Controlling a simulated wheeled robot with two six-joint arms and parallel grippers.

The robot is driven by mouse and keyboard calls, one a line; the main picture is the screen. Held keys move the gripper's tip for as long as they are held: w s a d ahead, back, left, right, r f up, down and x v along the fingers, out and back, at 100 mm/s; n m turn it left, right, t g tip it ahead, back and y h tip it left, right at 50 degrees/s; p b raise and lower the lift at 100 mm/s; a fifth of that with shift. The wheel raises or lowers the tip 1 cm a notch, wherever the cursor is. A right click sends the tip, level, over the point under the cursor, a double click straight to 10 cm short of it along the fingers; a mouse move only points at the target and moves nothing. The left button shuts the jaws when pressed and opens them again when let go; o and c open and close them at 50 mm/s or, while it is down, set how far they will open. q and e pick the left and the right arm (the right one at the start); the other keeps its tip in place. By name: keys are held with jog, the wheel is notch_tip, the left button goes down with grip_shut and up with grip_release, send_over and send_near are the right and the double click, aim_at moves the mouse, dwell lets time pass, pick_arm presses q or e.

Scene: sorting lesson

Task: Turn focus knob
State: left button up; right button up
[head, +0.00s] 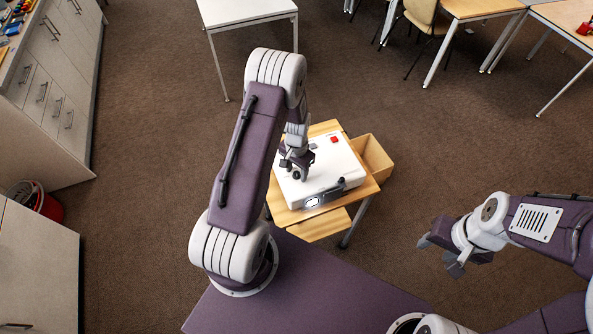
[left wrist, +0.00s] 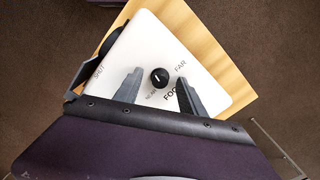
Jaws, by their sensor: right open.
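The white projector (head: 325,172) sits on a small wooden table, its lens (head: 312,202) bright at the front. In the left wrist view, the black focus knob (left wrist: 159,77) with a white mark is on the projector's white top (left wrist: 160,40), between the labels NEAR and FAR. My left gripper (head: 296,168) is over the projector's top. In the left wrist view, the fingers of my left gripper (left wrist: 160,76) are open, one on each side of the knob, with gaps between. How high the tips are is hard to tell. My right gripper (head: 440,255) is open and empty, away from the projector.
A second black knob (left wrist: 112,42) shows at the projector's upper left in the left wrist view. A red square (head: 334,139) is on the projector.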

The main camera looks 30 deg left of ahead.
aim_at(296, 173)
pick_arm(q)
jog(key=shift+r, duration=0.1)
jog(key=shift+w+r, duration=0.1)
jog(key=shift+r, duration=0.2)
notch_tip(296, 173, up, 8)
jog(key=b, duration=0.1)
jog(key=shift+r+b, duration=0.15)
jog(key=shift+b, duration=0.2)
